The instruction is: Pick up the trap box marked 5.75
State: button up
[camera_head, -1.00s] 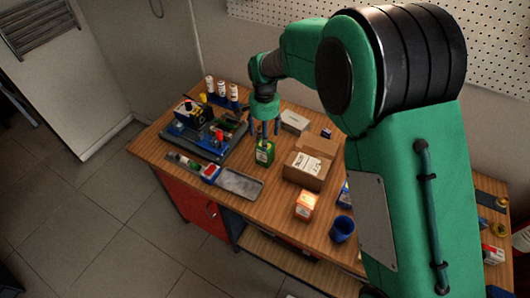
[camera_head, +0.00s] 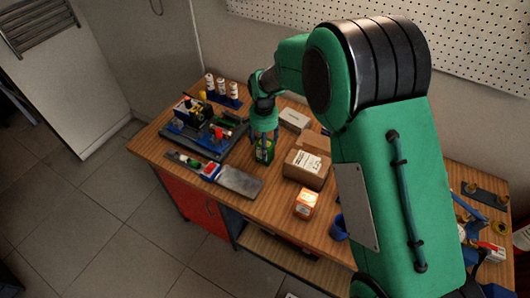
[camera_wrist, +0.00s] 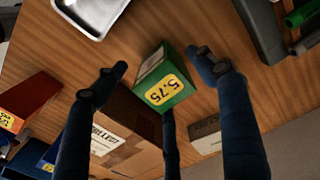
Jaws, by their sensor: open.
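The trap box marked 5.75 (camera_wrist: 165,84) is a small green box with a yellow label. In the wrist view it stands on the wooden bench between my spread fingers, with a white panel on one side. In the head view the green box (camera_head: 264,153) is partly covered by my gripper (camera_head: 264,132), which is right above it. My gripper (camera_wrist: 157,75) is open, with dark blue fingers on either side of the box and a third finger below it in the picture. I see no finger clearly touching the box.
A cardboard box (camera_head: 306,168) stands close to the right of the green box. An orange box (camera_head: 306,203) and a blue cup (camera_head: 339,228) are nearer the front. A metal tray (camera_head: 240,182) lies front left, and a dark tool board (camera_head: 205,138) is at left.

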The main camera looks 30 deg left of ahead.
jog(key=shift+f, duration=1)
jog(key=shift+f, duration=0.15)
jog(key=shift+w+f+b, duration=0.15)
jog(key=shift+f+b, duration=0.3)
jog(key=shift+f, duration=2.05)
jog(key=c, duration=1.7)
jog(key=shift+r, duration=0.1)
jog(key=shift+c, duration=0.2)
